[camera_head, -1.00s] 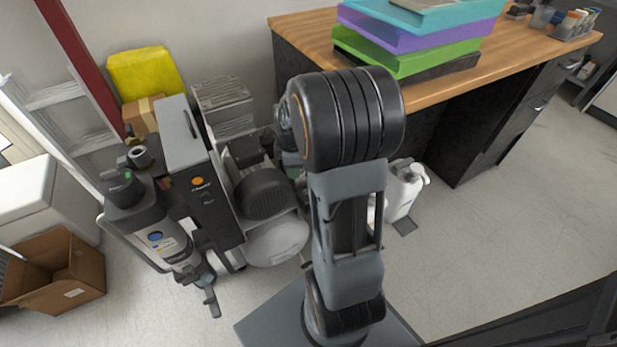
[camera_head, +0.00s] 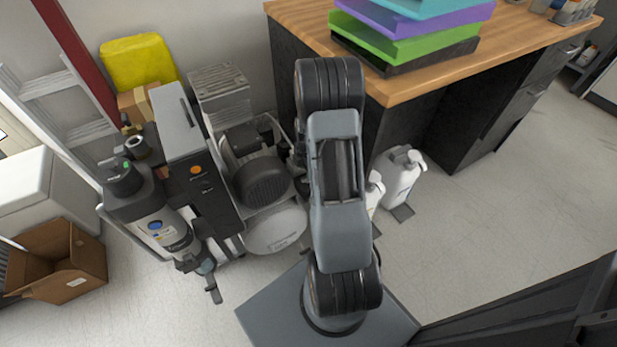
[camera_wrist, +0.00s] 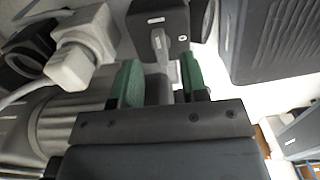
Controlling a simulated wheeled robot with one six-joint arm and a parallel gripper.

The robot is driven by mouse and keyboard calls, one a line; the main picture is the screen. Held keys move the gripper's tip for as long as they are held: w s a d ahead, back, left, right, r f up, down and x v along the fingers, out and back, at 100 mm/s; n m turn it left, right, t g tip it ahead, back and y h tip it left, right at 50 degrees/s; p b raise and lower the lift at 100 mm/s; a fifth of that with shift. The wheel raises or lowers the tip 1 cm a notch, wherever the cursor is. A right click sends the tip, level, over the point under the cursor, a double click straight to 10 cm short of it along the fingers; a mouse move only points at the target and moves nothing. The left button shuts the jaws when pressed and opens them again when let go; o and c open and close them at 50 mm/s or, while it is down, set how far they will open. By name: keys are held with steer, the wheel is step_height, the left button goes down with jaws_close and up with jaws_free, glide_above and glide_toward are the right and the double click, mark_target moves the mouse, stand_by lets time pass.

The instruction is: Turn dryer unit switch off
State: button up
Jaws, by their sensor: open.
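A dark upright cabinet (camera_head: 205,195) with a grey top and an orange round mark stands among the compressor parts in the head view. It may be the dryer unit; I cannot tell for sure. My gripper (camera_wrist: 163,84) shows in the wrist view with two green fingertips apart and nothing clearly held between them. Just beyond the fingers is a black box (camera_wrist: 172,16) with small white marks and a grey lever-like piece (camera_wrist: 158,42). I cannot tell whether the fingers touch it or whether it is the switch. My gripper is hidden in the head view.
A ribbed grey cylinder (camera_wrist: 75,125) and a pale block fitting (camera_wrist: 78,55) lie left of my gripper. A dark panel (camera_wrist: 275,40) is at right. In the head view, a wooden desk (camera_head: 420,85), white jugs (camera_head: 402,178) and a cardboard box (camera_head: 60,265) stand around the equipment.

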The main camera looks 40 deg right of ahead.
steer(key=shift+f+b, duration=0.45)
steer(key=shift+f, duration=1.35)
steer(key=shift+c, duration=0.4)
jaws_close()
